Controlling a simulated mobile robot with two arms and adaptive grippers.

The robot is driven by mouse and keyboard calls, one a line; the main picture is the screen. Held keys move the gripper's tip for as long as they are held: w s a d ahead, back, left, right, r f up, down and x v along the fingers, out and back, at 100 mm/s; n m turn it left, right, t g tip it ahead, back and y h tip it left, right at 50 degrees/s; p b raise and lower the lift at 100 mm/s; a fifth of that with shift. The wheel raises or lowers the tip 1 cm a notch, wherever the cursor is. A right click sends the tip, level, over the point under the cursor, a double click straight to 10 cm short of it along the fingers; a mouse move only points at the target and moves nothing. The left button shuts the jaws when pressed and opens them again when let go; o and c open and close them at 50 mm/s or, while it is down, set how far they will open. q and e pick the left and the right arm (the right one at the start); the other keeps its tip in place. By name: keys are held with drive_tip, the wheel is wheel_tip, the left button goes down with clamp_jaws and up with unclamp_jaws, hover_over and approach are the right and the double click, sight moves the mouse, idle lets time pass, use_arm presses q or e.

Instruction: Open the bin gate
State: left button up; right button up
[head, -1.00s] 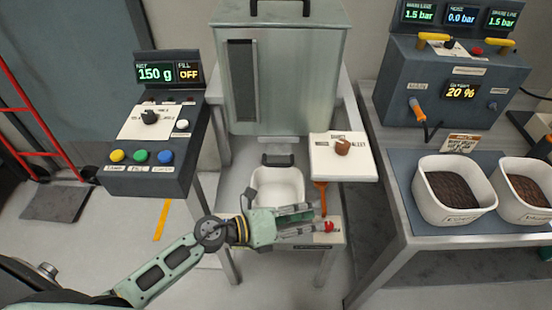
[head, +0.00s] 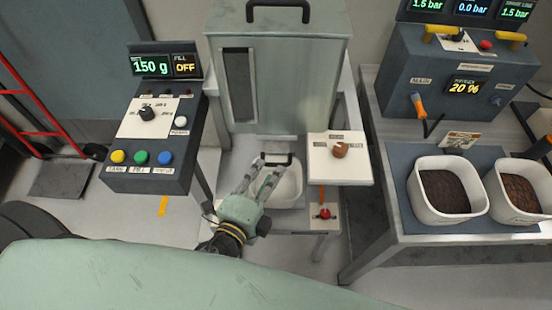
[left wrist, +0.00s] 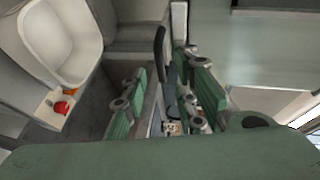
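The bin (head: 285,80) is a grey metal hopper with a dark window slot. Its gate shows as a black bar handle (head: 277,159) at the front below the hopper. My left gripper (head: 270,164) reaches up toward this handle with its fingers spread. In the left wrist view the black handle (left wrist: 160,48) shows between the two open green fingers of the gripper (left wrist: 168,82). I cannot tell whether a finger touches it. The gate plate itself is mostly hidden. My right gripper is not in view.
A white tub (head: 290,186) stands below the handle, partly behind my gripper. A red knob (head: 323,213) is to its right. A white knob panel (head: 338,165) stands right of the handle. The control console (head: 150,181) reads 150 g and OFF.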

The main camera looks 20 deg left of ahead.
sight(276, 165)
use_arm(q)
drive_tip(key=p+x, duration=0.1)
drive_tip(key=x, duration=0.4)
drive_tip(key=shift+w, duration=0.1)
drive_tip(key=shift+c, duration=0.4)
